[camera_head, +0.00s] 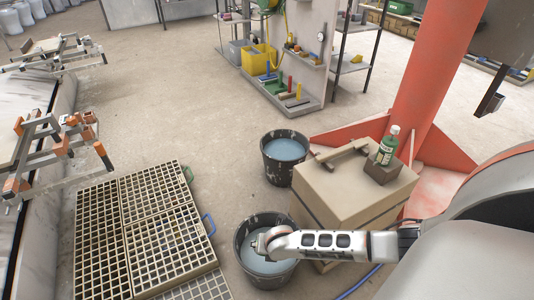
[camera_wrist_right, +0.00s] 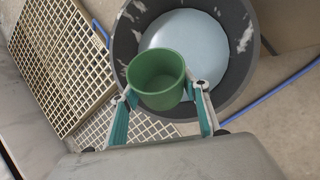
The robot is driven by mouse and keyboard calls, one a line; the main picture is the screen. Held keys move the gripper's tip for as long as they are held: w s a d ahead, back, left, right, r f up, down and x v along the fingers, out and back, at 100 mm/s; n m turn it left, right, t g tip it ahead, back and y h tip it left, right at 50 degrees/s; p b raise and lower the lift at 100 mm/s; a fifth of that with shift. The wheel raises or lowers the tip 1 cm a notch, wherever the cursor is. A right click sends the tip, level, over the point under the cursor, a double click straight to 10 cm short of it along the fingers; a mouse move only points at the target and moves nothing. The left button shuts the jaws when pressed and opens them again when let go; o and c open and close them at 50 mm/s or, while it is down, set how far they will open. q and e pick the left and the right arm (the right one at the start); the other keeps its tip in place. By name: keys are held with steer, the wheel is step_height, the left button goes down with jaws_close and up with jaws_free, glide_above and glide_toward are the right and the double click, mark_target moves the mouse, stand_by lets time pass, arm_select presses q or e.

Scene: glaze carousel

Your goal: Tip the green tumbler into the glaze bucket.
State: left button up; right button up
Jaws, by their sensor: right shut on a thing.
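The green tumbler (camera_wrist_right: 158,80) is between the two fingers of my right gripper (camera_wrist_right: 163,93), which is shut on it. Its open mouth faces the wrist camera, and its inside looks plain green. Behind it in that view is a dark bucket (camera_wrist_right: 247,75) holding pale blue liquid. In the head view my right gripper (camera_head: 262,243) is over the front bucket (camera_head: 243,270), and the tumbler is hidden there. The exact tilt of the tumbler cannot be told. My left gripper is in neither view.
A second dark bucket (camera_head: 268,172) with blue liquid stands farther back. A tan box (camera_head: 345,205) is to the right, bearing a small block with a green bottle (camera_head: 388,146). Floor grates (camera_head: 150,235) lie left. A blue hose (camera_wrist_right: 283,88) runs beside the front bucket.

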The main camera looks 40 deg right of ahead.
steer(key=shift+a+h, duration=0.15)
steer(key=shift+h, duration=0.15)
steer(key=shift+s+f+t+h, duration=0.15)
steer(key=shift+f+t+h, duration=0.4)
steer(key=shift+t+h, duration=0.2)
steer(key=shift+f+n+h+b, duration=0.2)
steer(key=shift+n+h+b, duration=0.1)
steer(key=shift+h+b, duration=0.05)
steer(key=shift+s+f+t+h, duration=0.1)
steer(key=shift+t+h, duration=0.2)
steer(key=shift+t, duration=0.05)
steer(key=shift+w+d+r+t+h+b, duration=0.2)
steer(key=shift+d+r+t+h+b, duration=0.2)
steer(key=shift+t+h+b, duration=0.35)
steer(key=shift+w+d+r+n+h+b, duration=0.15)
steer(key=shift+d+n+h+b, duration=0.05)
steer(key=shift+n+h+b, duration=0.15)
steer(key=shift+w+r+t, duration=0.2)
steer(key=shift+r+t, duration=0.15)
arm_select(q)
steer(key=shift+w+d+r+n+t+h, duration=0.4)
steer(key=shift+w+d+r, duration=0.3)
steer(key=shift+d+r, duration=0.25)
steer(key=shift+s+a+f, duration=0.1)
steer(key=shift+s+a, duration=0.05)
